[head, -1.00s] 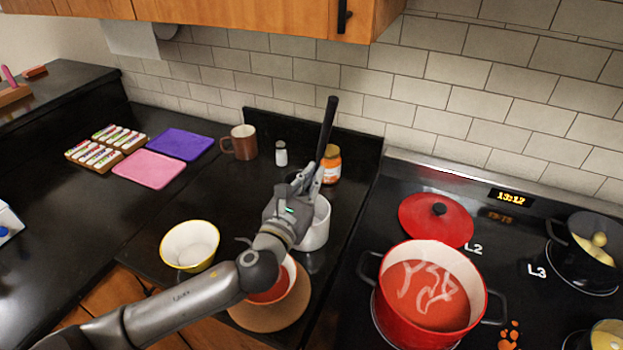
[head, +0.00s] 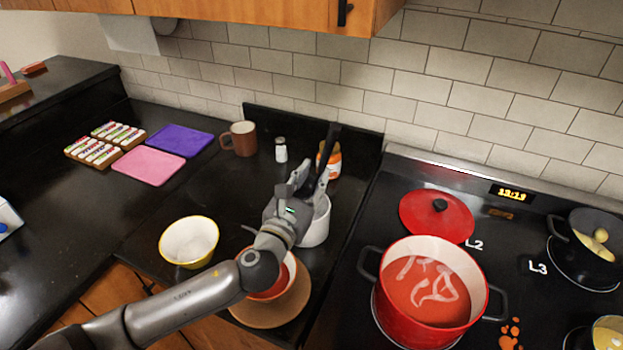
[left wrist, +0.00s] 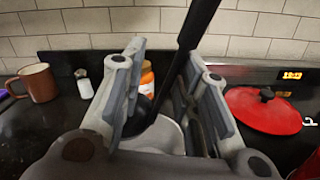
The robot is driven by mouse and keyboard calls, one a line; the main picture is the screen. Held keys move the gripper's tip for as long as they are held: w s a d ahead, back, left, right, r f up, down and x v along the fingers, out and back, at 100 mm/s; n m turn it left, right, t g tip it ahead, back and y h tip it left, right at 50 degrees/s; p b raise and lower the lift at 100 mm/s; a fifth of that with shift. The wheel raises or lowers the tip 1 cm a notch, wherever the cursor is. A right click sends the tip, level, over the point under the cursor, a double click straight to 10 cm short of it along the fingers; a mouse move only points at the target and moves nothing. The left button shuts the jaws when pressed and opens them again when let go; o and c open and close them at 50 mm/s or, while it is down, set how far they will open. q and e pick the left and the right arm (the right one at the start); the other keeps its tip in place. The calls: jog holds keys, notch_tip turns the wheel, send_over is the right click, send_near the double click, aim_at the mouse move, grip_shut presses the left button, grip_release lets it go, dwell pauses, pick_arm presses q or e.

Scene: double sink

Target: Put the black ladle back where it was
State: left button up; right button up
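The black ladle (head: 332,137) stands tilted in the white holder (head: 317,229), its handle pointing up. My left gripper (head: 310,177) is over the holder with its fingers spread apart. In the left wrist view the ladle's handle (left wrist: 197,22) runs down between the open fingers (left wrist: 166,56), leaning toward the right finger. I cannot tell whether it touches that finger. The holder's pale rim (left wrist: 160,136) shows below, between the fingers. The ladle's lower end is partly hidden by the gripper. My right gripper is not in view.
An orange-labelled jar (head: 332,162) stands just behind the holder, with a shaker (head: 281,150) and brown mug (head: 240,138) to its left. A red bowl (head: 272,286) and yellow-rimmed bowl (head: 189,242) stand in front. A red pot (head: 430,325) and lid (head: 437,217) are on the stove.

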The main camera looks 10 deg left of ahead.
pick_arm(q)
jog(key=shift+r, duration=0.1)
jog(key=b+v, duration=0.2)
jog(key=v, duration=1)
jog(key=shift+r, duration=0.55)
